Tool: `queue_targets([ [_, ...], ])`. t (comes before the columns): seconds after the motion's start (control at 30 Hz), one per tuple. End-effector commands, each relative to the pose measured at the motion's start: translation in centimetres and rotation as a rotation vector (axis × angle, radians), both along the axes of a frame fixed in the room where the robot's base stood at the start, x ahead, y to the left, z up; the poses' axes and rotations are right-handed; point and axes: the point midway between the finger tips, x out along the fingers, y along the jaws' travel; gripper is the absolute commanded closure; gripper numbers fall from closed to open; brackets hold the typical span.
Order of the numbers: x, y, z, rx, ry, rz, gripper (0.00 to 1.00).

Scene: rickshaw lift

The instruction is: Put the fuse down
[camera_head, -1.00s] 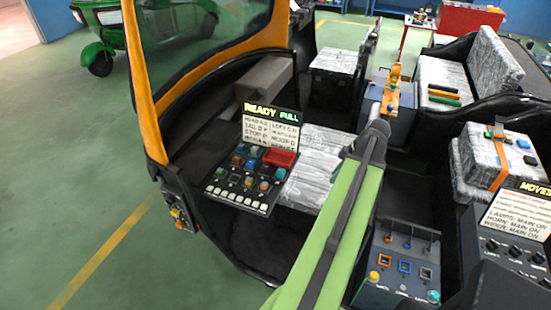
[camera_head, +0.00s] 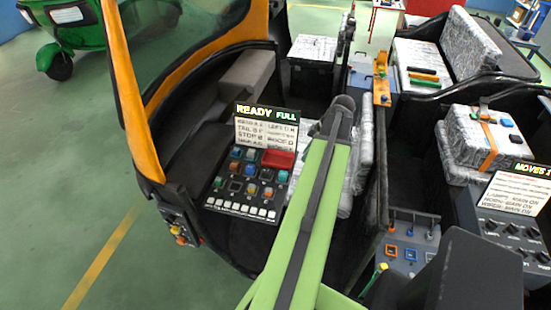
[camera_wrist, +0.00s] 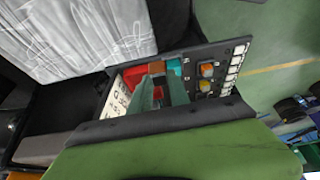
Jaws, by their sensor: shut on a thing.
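My gripper's green fingers (camera_wrist: 160,92) show in the wrist view, close together, over the button panel with the red and teal blocks. They are shut on the fuse, of which little can be made out; a small grey piece shows near the fingertips. In the head view my green arm reaches up the middle and its far end hides the gripper. The grey socket panel (camera_head: 408,255) at the lower right has orange and blue square sockets. It is partly hidden by a dark part in front.
The READY button panel (camera_head: 248,170) stands left of my arm. A white wrapped box (camera_head: 470,150) with an orange strap and small coloured pieces is at right, near the MOVES panel (camera_head: 515,205). Coloured bars (camera_head: 424,77) lie on the rear seat. Open green floor is at left.

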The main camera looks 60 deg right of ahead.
Motion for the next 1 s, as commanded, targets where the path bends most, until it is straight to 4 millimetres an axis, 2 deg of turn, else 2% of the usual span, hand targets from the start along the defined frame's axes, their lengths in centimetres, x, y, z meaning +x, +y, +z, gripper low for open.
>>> queue_targets([
  [0.03, 1.4, -0.2, 2.0, -0.001, 0.0, 0.0, 1.0],
  [0.13, 2.6, -0.1, 2.1, 0.0, 0.0, -0.007, 1.0],
  [0.27, 3.8, -0.2, 0.6, 0.0, 0.0, -0.002, 1.0],
  [0.5, 10.2, -1.1, -3.6, 0.0, 0.0, 0.003, 1.0],
  [0.63, 12.9, -1.5, -5.0, -0.001, 0.0, 0.002, 1.0],
  [0.77, 14.2, -1.6, -5.5, 0.0, 0.0, 0.001, 1.0],
  [0.9, 14.4, -1.6, -5.4, -0.001, 0.0, 0.0, 1.0],
  [1.0, 14.4, -1.6, -6.4, -0.001, 0.0, 0.0, 1.0],
])
